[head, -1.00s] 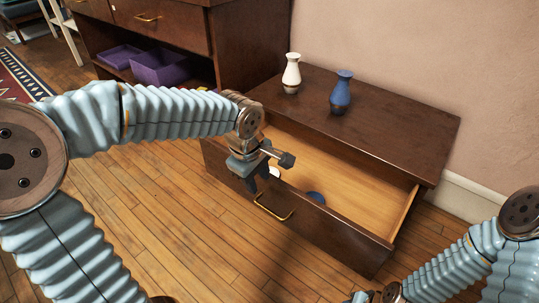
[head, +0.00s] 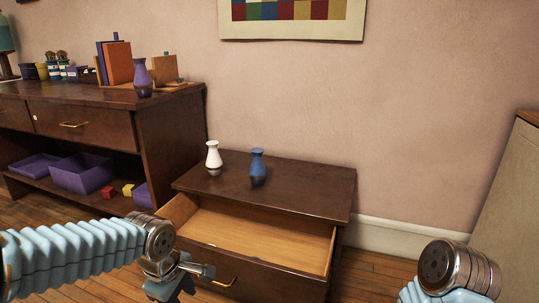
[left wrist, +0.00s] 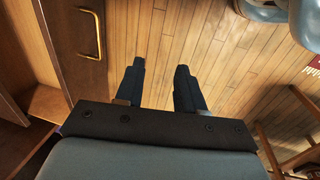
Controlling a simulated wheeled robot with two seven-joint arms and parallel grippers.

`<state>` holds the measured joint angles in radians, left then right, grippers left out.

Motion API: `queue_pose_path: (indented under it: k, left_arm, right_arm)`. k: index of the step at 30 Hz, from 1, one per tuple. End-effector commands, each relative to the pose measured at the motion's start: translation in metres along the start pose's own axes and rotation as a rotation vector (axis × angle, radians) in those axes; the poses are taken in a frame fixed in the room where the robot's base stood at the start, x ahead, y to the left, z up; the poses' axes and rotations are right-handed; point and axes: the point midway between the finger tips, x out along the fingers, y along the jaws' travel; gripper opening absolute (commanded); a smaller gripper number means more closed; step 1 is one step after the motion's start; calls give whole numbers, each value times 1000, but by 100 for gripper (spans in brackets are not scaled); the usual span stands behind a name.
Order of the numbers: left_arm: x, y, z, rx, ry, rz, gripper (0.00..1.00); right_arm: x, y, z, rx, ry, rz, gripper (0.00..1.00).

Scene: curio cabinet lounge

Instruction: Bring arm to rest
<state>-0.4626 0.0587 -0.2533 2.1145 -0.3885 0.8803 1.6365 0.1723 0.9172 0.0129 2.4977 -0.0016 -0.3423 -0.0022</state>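My left arm comes in from the left of the head view. Its gripper (head: 178,286) is low, in front of the open drawer (head: 262,238), and is partly cut off by the picture's bottom edge. In the left wrist view the gripper (left wrist: 159,68) has its two dark fingers apart, with only wooden floor showing between them. My right arm shows only as a rounded joint at the lower right of the head view; its gripper is out of the picture.
A white vase (head: 213,160) and a blue vase (head: 257,168) stand upright on the low cabinet (head: 310,188). A taller cabinet (head: 170,130) to the left carries a purple vase (head: 142,78). The drawer's brass handle (left wrist: 89,34) is near the left gripper.

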Motion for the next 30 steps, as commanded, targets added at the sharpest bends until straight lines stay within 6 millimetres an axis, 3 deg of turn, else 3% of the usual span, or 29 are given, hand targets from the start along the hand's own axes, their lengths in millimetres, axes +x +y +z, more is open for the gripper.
queue_pose_path:
  k: [11, 17, 23, 27, 30]
  left_arm:
    - [47, 4, 17, 215, -66, -13, 38]
    - [92, -5, 33, 405, -137, -6, 38]
    - [148, -39, 58, 651, -233, 34, 38]
    - [182, -83, 82, 835, -284, 90, 38]
    - [195, -109, 96, 936, -291, 125, 38]
  right_arm:
    - [-20, -8, 0, -2, 0, 0, 43]
    - [-39, -16, 1, -4, 0, -1, 43]
    - [-66, -28, 2, -7, -1, -1, 43]
    - [-90, -38, 2, -10, -2, -2, 43]
    - [-99, -42, 3, -11, -2, -2, 43]
